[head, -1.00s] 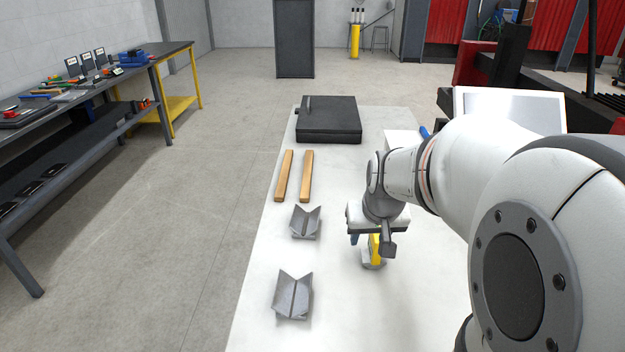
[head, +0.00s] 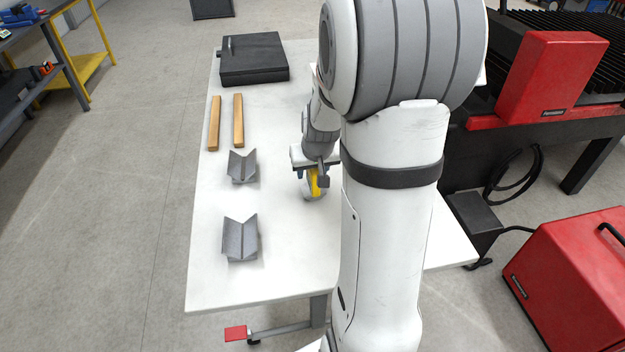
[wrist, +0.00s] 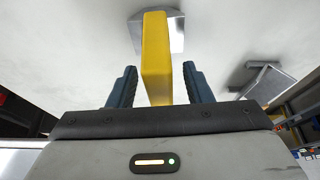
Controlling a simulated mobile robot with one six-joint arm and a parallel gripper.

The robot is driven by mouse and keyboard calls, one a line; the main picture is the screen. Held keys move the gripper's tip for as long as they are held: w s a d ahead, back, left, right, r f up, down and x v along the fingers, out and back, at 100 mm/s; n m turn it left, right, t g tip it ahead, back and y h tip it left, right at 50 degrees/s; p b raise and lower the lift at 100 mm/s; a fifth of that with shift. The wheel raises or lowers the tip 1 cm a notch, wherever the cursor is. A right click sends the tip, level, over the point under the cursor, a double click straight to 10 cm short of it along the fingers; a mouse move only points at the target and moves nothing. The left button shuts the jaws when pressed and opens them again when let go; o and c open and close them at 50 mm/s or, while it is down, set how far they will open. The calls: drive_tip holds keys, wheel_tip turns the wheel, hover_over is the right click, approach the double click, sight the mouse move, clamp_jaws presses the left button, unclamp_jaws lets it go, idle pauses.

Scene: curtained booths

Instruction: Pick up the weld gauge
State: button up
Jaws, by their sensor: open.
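A yellow upright piece with a silvery metal base, apparently the weld gauge (head: 314,188), stands on the white table (head: 285,262). My gripper (head: 311,177) is over it and partly hides it in the head view. In the wrist view the yellow bar of the weld gauge (wrist: 156,55) runs between the two dark blue fingers of my gripper (wrist: 160,85). The fingers are open, with a visible gap on each side of the bar. The bar's near end is hidden behind the gripper body.
Two grey V-blocks (head: 241,240) and two wooden bars (head: 238,120) lie left of my gripper. A black case (head: 253,60) is at the table's far end. A red machine (head: 555,75) stands to the right.

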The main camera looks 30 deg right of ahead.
clamp_jaws()
idle(0.4)
